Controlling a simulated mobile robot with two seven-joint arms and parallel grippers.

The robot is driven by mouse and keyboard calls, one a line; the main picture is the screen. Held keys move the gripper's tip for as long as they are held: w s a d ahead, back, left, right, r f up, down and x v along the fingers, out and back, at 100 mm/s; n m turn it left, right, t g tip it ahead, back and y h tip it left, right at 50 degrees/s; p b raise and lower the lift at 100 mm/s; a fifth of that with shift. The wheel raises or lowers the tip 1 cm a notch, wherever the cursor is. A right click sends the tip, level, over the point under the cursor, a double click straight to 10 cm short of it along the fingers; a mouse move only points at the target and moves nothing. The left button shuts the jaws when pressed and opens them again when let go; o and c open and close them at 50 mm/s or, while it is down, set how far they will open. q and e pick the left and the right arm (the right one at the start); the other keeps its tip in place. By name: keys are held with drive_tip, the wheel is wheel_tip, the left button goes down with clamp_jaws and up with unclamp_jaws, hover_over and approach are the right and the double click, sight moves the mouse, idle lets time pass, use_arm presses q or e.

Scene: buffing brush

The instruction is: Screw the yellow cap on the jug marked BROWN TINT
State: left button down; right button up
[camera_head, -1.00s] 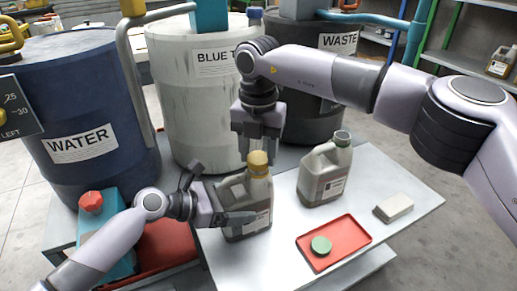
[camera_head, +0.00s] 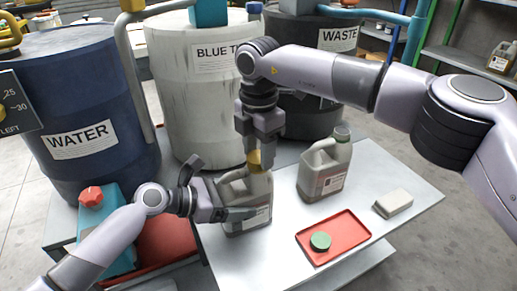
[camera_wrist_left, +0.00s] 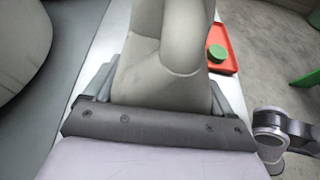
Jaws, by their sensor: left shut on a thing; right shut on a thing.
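The jug (camera_head: 232,188) is a grey-beige canister with a handle and a small label too small to read; it stands upright on the table's left part. The yellow cap (camera_head: 254,161) is at the jug's mouth, partly covered by a finger; I cannot tell how it sits on the thread. My right gripper (camera_head: 257,150) points down from above and is shut on the cap. My left gripper (camera_head: 230,203) is shut on the jug's body from the left. In the left wrist view, the jug (camera_wrist_left: 150,50) fills the space between the jaws.
A second jug (camera_head: 322,172) stands to the right. A red tray (camera_head: 352,234) holds a green cap (camera_head: 320,241). A pale block (camera_head: 394,203) lies at the right. A teal container with a red cap (camera_head: 91,196) stands at left by a red tray. Large drums stand behind.

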drive_tip(key=m, duration=1.3)
drive_tip(key=shift+s, duration=0.1)
drive_tip(key=o, duration=1)
drive_tip(key=shift+r, duration=2.3)
drive_tip(key=shift+c, duration=0.4)
